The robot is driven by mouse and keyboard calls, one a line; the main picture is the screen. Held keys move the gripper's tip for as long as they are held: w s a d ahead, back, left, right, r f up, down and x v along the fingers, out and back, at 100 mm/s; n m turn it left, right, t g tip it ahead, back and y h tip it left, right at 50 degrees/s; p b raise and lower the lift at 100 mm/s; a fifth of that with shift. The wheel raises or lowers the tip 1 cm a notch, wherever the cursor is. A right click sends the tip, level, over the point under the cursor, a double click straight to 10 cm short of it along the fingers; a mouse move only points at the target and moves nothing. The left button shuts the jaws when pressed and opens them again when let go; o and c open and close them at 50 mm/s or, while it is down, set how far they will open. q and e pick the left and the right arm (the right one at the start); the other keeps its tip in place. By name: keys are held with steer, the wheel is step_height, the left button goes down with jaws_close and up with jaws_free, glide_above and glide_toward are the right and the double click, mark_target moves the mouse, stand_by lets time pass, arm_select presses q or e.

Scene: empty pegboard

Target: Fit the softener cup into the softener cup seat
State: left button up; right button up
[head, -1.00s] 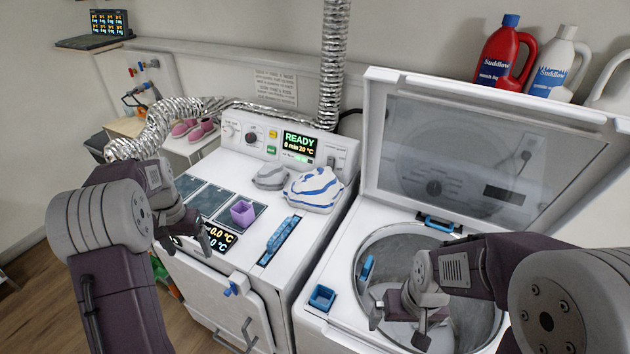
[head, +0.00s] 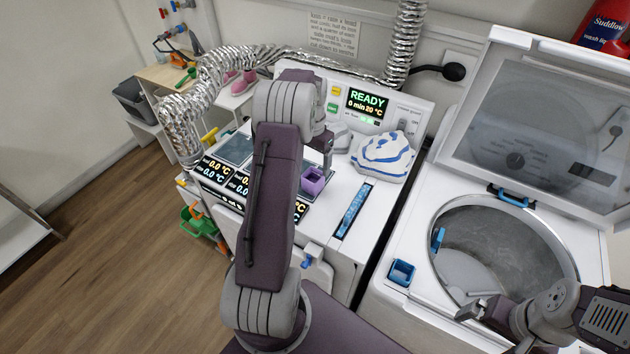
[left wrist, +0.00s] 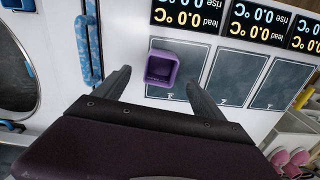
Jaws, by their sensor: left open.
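The purple softener cup (head: 313,181) stands on a dark pad on the dryer's top. My left gripper (head: 326,158) is above and just behind it in the head view. In the left wrist view the cup (left wrist: 163,68) shows near and between the tips of the two spread, empty fingers (left wrist: 159,76); I cannot tell if they touch it. The softener cup seat looks to be the blue square holder (head: 402,272) at the washer's front left corner; it looks empty. My right gripper (head: 474,312) is over the washer's front edge, its jaw gap unclear.
A silver hose (head: 190,105) runs behind the dryer.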

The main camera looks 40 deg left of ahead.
mark_target(313, 172)
arm_select(q)
step_height(313, 172, down, 4)
steer(key=shift+w+f+p, duration=0.1)
steer(key=shift+f+p, duration=0.1)
steer(key=shift+p, duration=0.7)
steer(key=shift+a+f, duration=0.1)
steer(key=shift+f, duration=0.35)
jaws_close()
